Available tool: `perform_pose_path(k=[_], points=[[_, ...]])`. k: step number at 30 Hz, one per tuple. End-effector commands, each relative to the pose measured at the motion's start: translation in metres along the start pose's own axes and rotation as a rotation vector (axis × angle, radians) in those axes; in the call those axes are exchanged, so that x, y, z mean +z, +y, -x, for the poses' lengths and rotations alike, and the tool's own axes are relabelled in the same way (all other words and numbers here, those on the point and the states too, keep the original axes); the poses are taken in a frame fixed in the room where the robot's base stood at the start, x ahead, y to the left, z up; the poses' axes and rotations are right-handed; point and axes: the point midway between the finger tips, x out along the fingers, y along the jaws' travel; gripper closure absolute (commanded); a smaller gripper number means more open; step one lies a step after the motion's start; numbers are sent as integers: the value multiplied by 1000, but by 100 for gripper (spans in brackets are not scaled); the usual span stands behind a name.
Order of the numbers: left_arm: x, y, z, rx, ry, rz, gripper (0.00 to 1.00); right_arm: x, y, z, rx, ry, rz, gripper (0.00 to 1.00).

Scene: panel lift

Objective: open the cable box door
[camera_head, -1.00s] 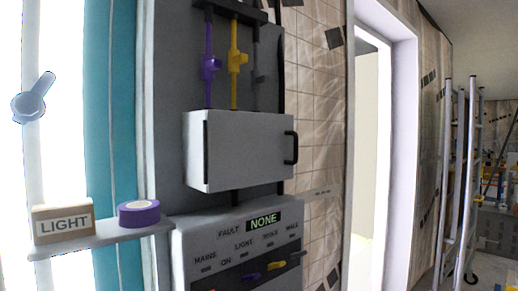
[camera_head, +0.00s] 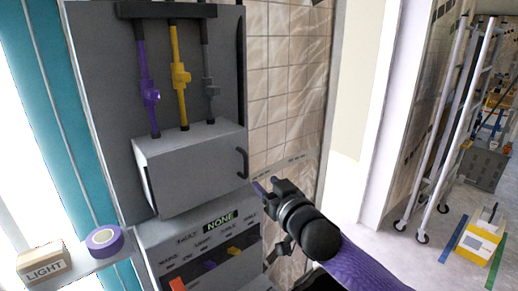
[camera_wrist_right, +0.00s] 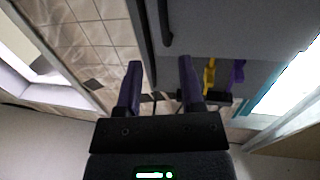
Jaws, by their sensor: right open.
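The grey cable box (camera_head: 190,170) hangs on the wall panel, with its door shut. A black upright handle (camera_head: 242,163) is on the right edge of the door. My right gripper (camera_head: 266,186) is just right of and below the handle, open and empty, apart from it in the head view. In the right wrist view its two purple fingers (camera_wrist_right: 160,75) are spread, and a dark bar that looks like the handle (camera_wrist_right: 165,22) lies ahead of them beside the grey door (camera_wrist_right: 225,42). My left gripper is not in view.
Purple, yellow and grey cables (camera_head: 178,75) run into the box top. Below is a switch panel (camera_head: 200,245) with a display reading NONE. A shelf (camera_head: 90,262) holds a LIGHT box (camera_head: 45,265) and purple tape (camera_head: 105,240). A ladder (camera_head: 440,140) stands at right.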

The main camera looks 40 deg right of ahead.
Motion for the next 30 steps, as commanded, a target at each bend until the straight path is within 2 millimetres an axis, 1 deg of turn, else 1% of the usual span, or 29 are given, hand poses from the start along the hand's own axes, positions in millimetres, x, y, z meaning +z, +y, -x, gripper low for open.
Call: perform_pose_path(k=[2,4,9,12,15,19,26,27,29,30], points=[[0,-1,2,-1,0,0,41,-4,-1,-8,-2,7,-3,50],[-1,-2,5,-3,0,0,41,-3,0,-21,0,6,-3,50],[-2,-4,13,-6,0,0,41,-2,0,-63,1,3,-4,50],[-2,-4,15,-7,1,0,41,-1,-1,-79,0,4,-2,50],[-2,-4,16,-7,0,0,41,0,-1,-90,-1,3,-3,50],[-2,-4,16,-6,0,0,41,1,-1,-96,-1,1,-1,50],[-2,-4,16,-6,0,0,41,1,-1,-98,-3,1,-1,50],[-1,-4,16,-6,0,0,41,1,-1,-98,-2,1,0,53],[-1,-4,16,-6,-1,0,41,1,-1,-98,-2,1,0,65],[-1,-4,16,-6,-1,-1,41,1,-1,-98,-2,1,0,74]])
